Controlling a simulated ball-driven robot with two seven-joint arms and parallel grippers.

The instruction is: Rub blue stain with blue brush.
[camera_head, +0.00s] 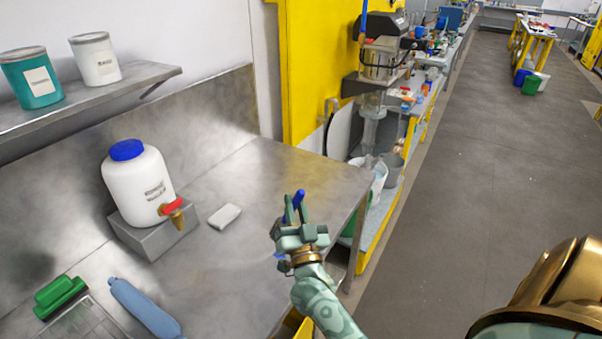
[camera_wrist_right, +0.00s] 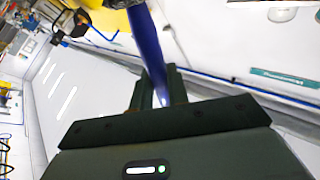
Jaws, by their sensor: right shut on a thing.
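My right gripper (camera_head: 297,214) is above the front right part of the steel worktop (camera_head: 235,265). It is shut on a dark blue thing (camera_head: 299,199), which looks like the handle of the blue brush. In the right wrist view the blue handle (camera_wrist_right: 148,45) sticks out from between the fingers (camera_wrist_right: 157,85). The brush's bristles cannot be made out. A small blue patch (camera_head: 280,256) shows beside my right wrist; I cannot tell whether it is part of the brush. I cannot make out a blue stain on the worktop. My left gripper is not in view.
A white jug (camera_head: 140,185) with a blue lid and red tap stands on a metal block. A white block (camera_head: 225,216), a green brush (camera_head: 60,296) and a light blue bottle-like object (camera_head: 145,308) lie on the worktop. Yellow-framed equipment (camera_head: 325,60) stands behind. The middle of the worktop is clear.

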